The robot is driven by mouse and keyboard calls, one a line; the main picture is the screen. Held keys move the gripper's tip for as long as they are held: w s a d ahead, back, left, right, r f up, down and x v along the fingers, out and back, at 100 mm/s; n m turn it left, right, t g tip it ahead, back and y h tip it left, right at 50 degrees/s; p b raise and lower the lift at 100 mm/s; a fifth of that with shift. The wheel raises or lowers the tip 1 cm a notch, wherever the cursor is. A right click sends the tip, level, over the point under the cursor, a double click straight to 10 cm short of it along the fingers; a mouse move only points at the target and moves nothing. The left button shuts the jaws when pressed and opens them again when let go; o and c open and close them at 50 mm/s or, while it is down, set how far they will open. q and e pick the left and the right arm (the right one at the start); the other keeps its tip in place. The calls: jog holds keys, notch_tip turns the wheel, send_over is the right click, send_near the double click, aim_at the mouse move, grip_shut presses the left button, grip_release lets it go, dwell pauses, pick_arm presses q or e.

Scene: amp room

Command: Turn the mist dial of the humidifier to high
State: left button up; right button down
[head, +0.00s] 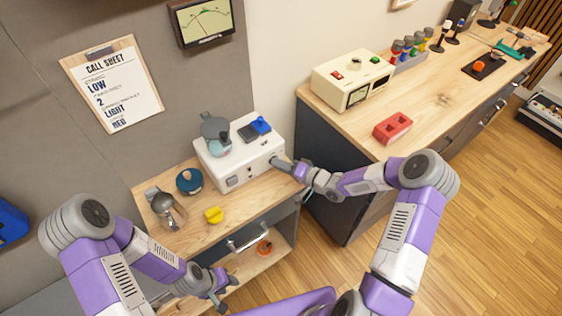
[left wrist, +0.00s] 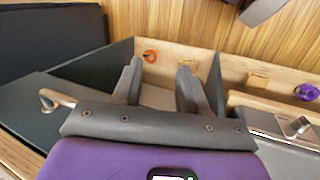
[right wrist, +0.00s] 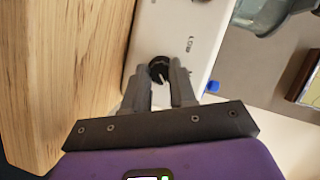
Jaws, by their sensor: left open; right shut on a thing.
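The white humidifier (head: 243,172) stands on the wooden cabinet top, with a grey-blue vessel (head: 216,132) on it. My right gripper (head: 281,164) is at its right front. In the right wrist view my right gripper (right wrist: 163,72) is shut on the dark round mist dial (right wrist: 158,68), one finger on each side. A light pointer mark shows on the dial, and the word LOW is printed on the white face (right wrist: 185,22) nearby. The rest of the scale is hidden or unreadable. My left gripper (head: 222,297) is open and empty, low in front of the cabinet; its fingers show in the left wrist view (left wrist: 160,82).
A metal jug (head: 170,208), a dark blue round object (head: 189,180) and a yellow piece (head: 213,215) are on the cabinet top (head: 240,207). A call sheet (head: 113,85) hangs on the wall. To the right, a bench holds a cream meter box (head: 352,82) and a red block (head: 393,127).

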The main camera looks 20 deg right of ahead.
jog(key=shift+f+m+y, duration=0.1)
jog(key=shift+m+y, duration=0.4)
jog(key=shift+m, duration=0.5)
jog(key=c, duration=0.9)
grip_release()
jog(key=v, duration=0.7)
jog(key=shift+s+d+p, duration=0.2)
jog(key=shift+s+p, duration=0.05)
jog(key=shift+p, duration=0.15)
jog(key=shift+f, duration=0.15)
